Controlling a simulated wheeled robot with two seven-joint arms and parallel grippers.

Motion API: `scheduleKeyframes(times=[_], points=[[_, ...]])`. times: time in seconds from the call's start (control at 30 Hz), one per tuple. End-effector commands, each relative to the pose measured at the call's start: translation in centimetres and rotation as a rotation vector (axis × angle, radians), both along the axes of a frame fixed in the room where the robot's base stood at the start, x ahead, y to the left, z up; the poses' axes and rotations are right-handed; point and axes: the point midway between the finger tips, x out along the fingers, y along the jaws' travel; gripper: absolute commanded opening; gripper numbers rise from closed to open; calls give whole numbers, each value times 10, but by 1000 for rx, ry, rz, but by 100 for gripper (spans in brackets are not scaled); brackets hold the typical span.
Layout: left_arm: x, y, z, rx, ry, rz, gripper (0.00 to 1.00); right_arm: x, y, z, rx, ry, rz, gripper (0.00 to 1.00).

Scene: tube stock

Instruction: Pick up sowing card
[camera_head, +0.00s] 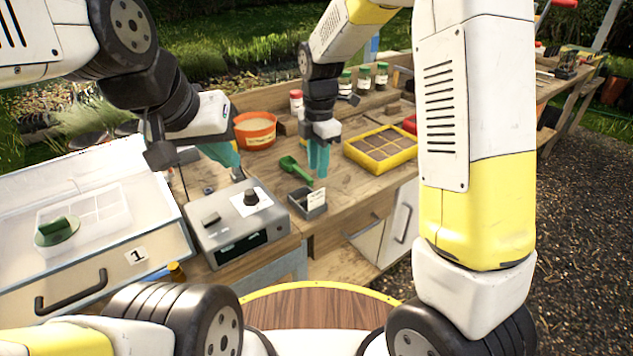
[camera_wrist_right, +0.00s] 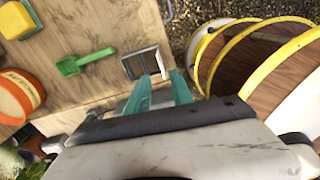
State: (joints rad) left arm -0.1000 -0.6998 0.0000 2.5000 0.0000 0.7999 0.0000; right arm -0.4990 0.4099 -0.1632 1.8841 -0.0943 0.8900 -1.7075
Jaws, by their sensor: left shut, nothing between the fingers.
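A small white card (camera_head: 317,199) with dark print stands upright in a small grey holder (camera_head: 298,203) near the front edge of the wooden bench. The holder also shows in the right wrist view (camera_wrist_right: 129,68); the card's face cannot be made out there. My right gripper (camera_head: 318,175) has teal fingers pointing down, above and just behind the holder. My left gripper (camera_head: 232,162) is shut and empty above the bench, behind the grey device.
A grey device (camera_head: 225,228) with a black knob and a white sheet stands left of the holder. A green scoop (camera_head: 294,168) lies just behind it. An orange tub (camera_head: 255,130), a yellow seed tray (camera_head: 381,150) and several jars stand farther back.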

Motion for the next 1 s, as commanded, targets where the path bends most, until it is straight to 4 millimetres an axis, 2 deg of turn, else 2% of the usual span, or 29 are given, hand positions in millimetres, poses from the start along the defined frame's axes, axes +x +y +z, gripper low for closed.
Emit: scheduleKeyframes(times=[0.17,0.7,1.0], points=[[0,0,0,0,0,0,0,4,7,-17,-20,15,87,27],[0,0,0,0,0,0,0,-4,4,-85,-20,15,84,27],[0,0,0,0,0,0,0,-4,4,-90,-18,11,84,27]])
